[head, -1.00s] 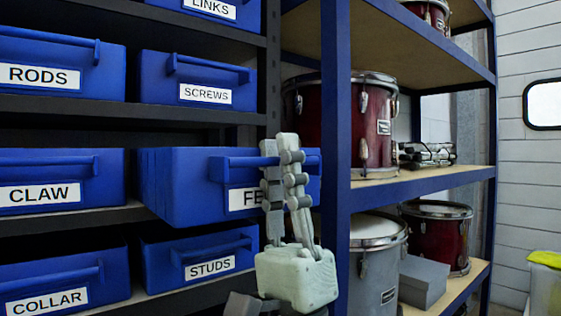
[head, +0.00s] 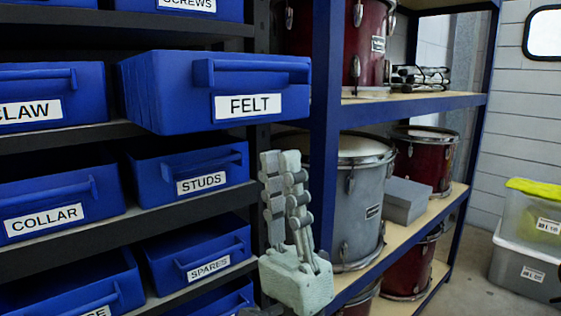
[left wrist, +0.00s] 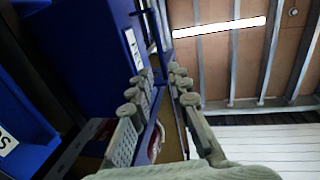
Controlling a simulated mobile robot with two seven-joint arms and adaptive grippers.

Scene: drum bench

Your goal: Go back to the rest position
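The blue FELT drawer (head: 170,95) sticks out of the dark rack beyond the drawers around it. Its handle bar (head: 255,70) is free. My left gripper (head: 280,158) points up, below and to the right of this drawer, in front of the blue shelf post. Its fingers are a little apart with nothing between them. In the left wrist view, a gap shows between the fingertips (left wrist: 161,73), with a blue drawer (left wrist: 100,50) beyond them on the left. My right gripper is not in view.
STUDS (head: 190,172), COLLAR (head: 60,205) and SPARES (head: 200,255) drawers sit in the rack. A blue-framed shelf (head: 470,150) to the right holds a grey drum (head: 358,225), red drums and a grey box (head: 408,200).

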